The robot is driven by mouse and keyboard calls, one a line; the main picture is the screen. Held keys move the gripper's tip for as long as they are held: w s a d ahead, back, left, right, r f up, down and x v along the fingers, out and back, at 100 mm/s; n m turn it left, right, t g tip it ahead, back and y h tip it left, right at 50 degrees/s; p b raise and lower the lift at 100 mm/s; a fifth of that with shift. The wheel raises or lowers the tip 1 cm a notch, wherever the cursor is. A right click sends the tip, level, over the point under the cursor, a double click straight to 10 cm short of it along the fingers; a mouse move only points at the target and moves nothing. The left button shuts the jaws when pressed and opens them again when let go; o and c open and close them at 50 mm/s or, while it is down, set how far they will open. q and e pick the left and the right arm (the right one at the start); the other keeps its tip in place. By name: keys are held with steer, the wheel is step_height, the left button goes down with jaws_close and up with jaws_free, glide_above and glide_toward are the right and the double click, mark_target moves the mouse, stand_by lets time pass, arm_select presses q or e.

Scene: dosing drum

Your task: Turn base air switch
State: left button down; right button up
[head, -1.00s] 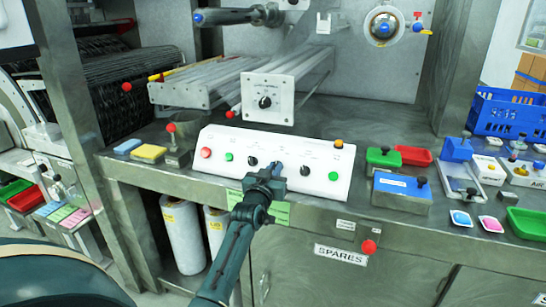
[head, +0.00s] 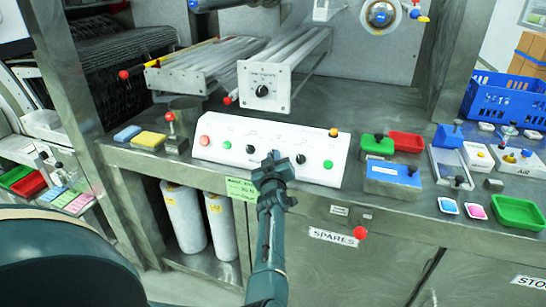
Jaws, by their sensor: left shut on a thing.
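A white sloped control panel (head: 222,152) stands on the front of the steel bench. It carries a red button (head: 204,141), green buttons and black knobs. One black knob (head: 250,149) shows left of my gripper and another black knob (head: 300,159) shows right of it. My left gripper (head: 273,158) is at the panel between these two knobs, shut on a switch there. The gripper hides that switch, so its pointer and label cannot be read. My right gripper is not in view.
Above the panel is a box with a black dial (head: 262,90). A red-topped lever (head: 171,122) and sponges (head: 148,140) stand left. Right are a blue-topped block (head: 395,175), red and green trays, and a blue crate (head: 503,100). A red knob (head: 360,233) juts below the bench edge.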

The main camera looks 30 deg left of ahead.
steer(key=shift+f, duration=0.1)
arm_select(q)
steer(key=c, duration=1.5)
jaws_free()
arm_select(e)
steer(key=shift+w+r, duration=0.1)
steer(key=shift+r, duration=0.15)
arm_select(q)
steer(key=shift+s, duration=0.1)
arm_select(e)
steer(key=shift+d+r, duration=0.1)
